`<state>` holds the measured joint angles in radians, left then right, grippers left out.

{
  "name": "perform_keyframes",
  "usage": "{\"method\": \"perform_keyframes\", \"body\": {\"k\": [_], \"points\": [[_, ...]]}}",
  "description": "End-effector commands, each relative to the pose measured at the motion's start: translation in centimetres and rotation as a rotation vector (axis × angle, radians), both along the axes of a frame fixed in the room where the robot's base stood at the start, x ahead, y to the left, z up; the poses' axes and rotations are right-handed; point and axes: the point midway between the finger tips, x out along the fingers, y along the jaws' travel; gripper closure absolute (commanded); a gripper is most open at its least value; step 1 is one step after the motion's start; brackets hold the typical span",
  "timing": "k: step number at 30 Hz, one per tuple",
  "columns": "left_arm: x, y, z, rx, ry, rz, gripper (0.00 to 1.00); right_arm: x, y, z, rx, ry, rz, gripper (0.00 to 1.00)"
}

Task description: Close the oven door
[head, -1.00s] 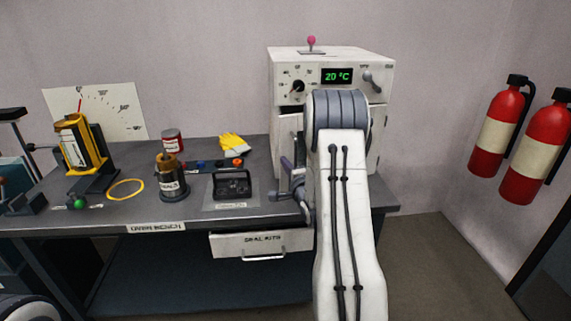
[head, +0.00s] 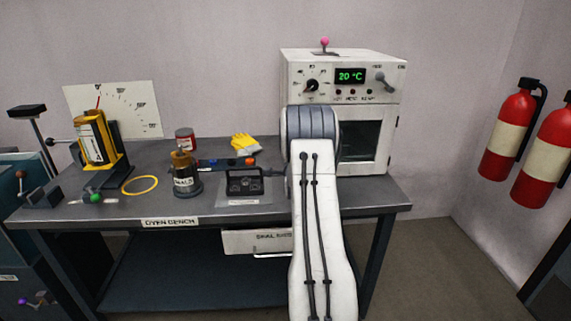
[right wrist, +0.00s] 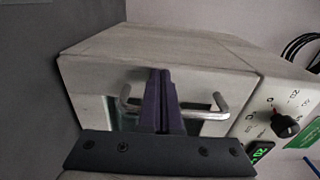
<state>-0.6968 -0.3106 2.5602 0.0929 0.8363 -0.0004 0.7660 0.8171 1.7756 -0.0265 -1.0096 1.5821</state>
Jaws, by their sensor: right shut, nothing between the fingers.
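The white oven (head: 338,63) stands at the right end of the bench. Its front with a dark glass window (head: 362,142) shows right of my right arm; this door looks flush or nearly flush with the oven body, but its left part is hidden by the arm. In the right wrist view the oven front appears turned sideways, with a metal bar handle (right wrist: 212,105) across it. My right gripper (right wrist: 160,75) is shut and empty, its fingers pointing at the door and crossing in front of the handle's middle. I cannot tell whether they touch. My left gripper is out of view.
The bench (head: 210,208) carries a black tray (head: 247,184), a dark canister (head: 183,180), yellow gloves (head: 245,143) and a yellow gauge stand (head: 92,140). A drawer (head: 258,240) sits under the bench. Fire extinguishers (head: 510,135) hang on the right wall.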

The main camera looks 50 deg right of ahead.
Motion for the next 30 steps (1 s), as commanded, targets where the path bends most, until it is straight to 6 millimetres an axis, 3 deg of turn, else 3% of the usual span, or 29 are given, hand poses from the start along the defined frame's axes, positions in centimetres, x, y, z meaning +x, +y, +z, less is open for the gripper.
{"method": "perform_keyframes", "body": {"k": [14, 30], "points": [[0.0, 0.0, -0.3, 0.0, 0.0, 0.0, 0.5, 0.0, 0.7, 0.5, -0.003, -0.011, 0.007, 1.0], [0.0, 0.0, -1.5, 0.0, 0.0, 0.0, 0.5, -7.8, 7.9, 0.4, 0.0, -0.003, 0.002, 1.0]]}}
